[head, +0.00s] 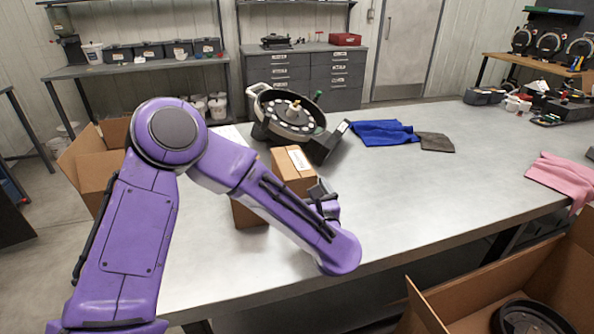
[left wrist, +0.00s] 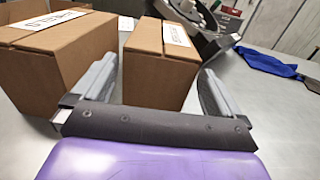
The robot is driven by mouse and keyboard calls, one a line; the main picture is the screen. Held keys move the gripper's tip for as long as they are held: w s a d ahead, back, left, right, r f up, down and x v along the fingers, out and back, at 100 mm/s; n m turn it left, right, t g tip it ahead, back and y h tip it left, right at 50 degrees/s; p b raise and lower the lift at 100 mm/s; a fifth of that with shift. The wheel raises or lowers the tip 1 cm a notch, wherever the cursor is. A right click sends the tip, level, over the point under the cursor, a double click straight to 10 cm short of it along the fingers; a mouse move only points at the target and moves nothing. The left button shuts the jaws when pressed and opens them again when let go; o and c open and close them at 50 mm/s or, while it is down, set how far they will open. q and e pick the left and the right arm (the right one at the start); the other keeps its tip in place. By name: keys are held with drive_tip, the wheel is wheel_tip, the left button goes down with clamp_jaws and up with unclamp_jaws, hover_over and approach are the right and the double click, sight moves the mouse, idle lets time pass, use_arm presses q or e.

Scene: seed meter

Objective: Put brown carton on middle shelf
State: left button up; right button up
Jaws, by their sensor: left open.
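A brown carton (head: 292,165) with a white label stands on the metal table, in front of the seed meter; it also shows in the left wrist view (left wrist: 158,72). My left gripper (head: 320,192) is open. In the left wrist view its fingers (left wrist: 157,84) are on either side of this carton's near end, with a gap on the right; contact on the left is unclear. A second, larger brown carton (left wrist: 58,62) stands just left of it, mostly hidden by my arm in the head view (head: 248,214). I cannot tell which surface is the middle shelf.
The seed meter (head: 288,115) stands behind the cartons. Blue (head: 380,132) and pink (head: 562,176) cloths lie on the table. Open cardboard boxes stand at left (head: 88,165) and lower right (head: 478,300). A shelf (head: 140,67) with bins is at back left. The table's middle right is clear.

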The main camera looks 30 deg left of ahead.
sight(295, 174)
use_arm(q)
drive_tip(key=p+x, duration=0.1)
drive_tip(key=x, duration=0.5)
drive_tip(key=shift+w+a+p, duration=0.15)
drive_tip(key=shift+a+p, duration=0.1)
drive_tip(key=shift+p, duration=0.05)
drive_tip(key=shift+w+a, duration=0.2)
drive_tip(key=shift+a, duration=0.1)
drive_tip(key=shift+d, duration=0.1)
drive_tip(key=c, duration=1.3)
